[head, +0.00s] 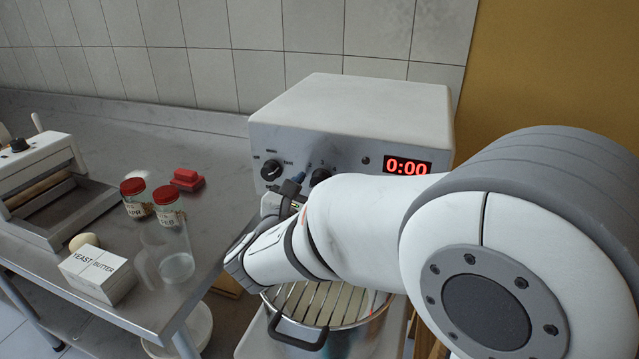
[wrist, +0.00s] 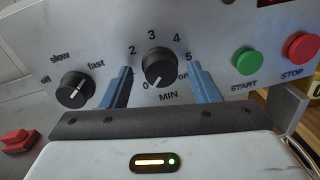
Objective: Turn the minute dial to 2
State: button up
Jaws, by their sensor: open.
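The minute dial (wrist: 159,66) is a round black knob on the grey mixer front in the wrist view, ringed by numbers from 0 up to 5 and "on", with "MIN" below. Its white mark appears to point down-left, towards 0. My gripper (wrist: 161,72) is open, with one blue finger on each side of the dial and a visible gap to it on both sides. In the head view the dial (head: 320,176) is partly hidden by my arm and gripper (head: 301,183). The red display (head: 407,167) reads 0:00.
A speed dial (wrist: 73,90) marked off, slow and fast sits left of my left finger. The green START button (wrist: 246,61) and red STOP button (wrist: 303,47) are to the right. A bowl with a grille (head: 325,303) stands below; the steel table (head: 215,205) is left.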

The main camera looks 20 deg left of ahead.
jog(key=shift+w, duration=0.15)
jog(key=shift+c, duration=0.3)
jog(key=c, duration=0.9)
jog(key=shift+f+b, duration=0.1)
jog(key=shift+b, duration=0.45)
jog(key=m+b, duration=0.8)
jog(key=b, duration=0.5)
jog(key=m+y+b, duration=0.1)
jog(key=m+b, duration=0.7)
jog(key=b, duration=0.4)
jog(key=shift+d+m+g+b, duration=0.2)
jog(key=shift+m+g+b, duration=0.1)
jog(key=shift+m+b, duration=0.1)
jog(key=shift+y, duration=0.3)
